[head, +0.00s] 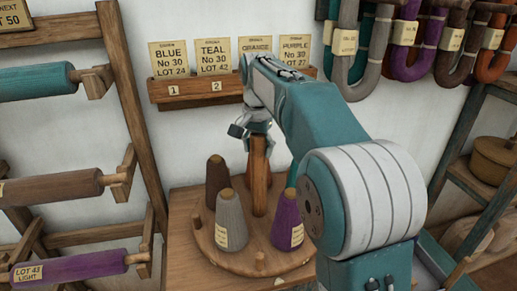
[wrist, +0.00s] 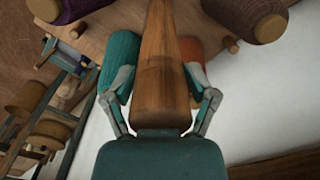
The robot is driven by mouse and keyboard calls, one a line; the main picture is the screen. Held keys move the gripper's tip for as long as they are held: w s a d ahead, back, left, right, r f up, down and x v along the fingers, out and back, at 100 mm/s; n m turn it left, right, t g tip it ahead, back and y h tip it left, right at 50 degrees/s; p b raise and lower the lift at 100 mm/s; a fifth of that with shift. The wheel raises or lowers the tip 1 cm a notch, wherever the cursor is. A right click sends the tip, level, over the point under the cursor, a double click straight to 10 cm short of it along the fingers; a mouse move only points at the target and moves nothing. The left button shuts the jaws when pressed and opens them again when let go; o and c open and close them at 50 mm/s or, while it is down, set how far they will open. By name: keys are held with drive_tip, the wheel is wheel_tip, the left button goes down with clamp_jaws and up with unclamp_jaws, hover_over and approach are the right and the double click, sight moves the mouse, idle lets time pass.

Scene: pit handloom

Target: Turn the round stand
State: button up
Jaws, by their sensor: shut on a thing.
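The round stand (head: 262,262) is a wooden disc on a small wooden table, with short pegs and a wooden centre post (head: 259,175). A brown cone (head: 217,180), a grey cone (head: 231,220) and a purple cone (head: 288,220) stand on it in the head view. My gripper (wrist: 163,92) is shut on the centre post (wrist: 172,60), with one finger on each side. In the wrist view, a teal cone (wrist: 121,58) and an orange cone (wrist: 194,68) show beside the post. My arm hides part of the stand's right side.
A wooden card rack (head: 197,90) with colour and lot cards hangs on the wall behind. Spools on a wooden frame (head: 120,85) stand at left. Hanks (head: 400,50) hang at upper right, above a shelf (head: 490,165) with a lidded pot.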

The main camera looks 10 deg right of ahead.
drive_tip(key=shift+w+a+m, duration=0.1)
drive_tip(key=shift+m, duration=2.4)
drive_tip(key=shift+w+m, duration=0.1)
drive_tip(key=shift+m, duration=2.2)
drive_tip(key=shift+w+r+m, duration=0.1)
drive_tip(key=shift+w+m, duration=0.05)
drive_tip(key=shift+m, duration=3.45)
drive_tip(key=shift+c, duration=0.4)
drive_tip(key=shift+m, duration=0.6)
drive_tip(key=shift+f+m, duration=0.2)
drive_tip(key=shift+m, duration=0.3)
drive_tip(key=o, duration=1.2)
drive_tip(key=shift+o, duration=0.2)
drive_tip(key=shift+w, duration=0.1)
drive_tip(key=shift+r, duration=0.15)
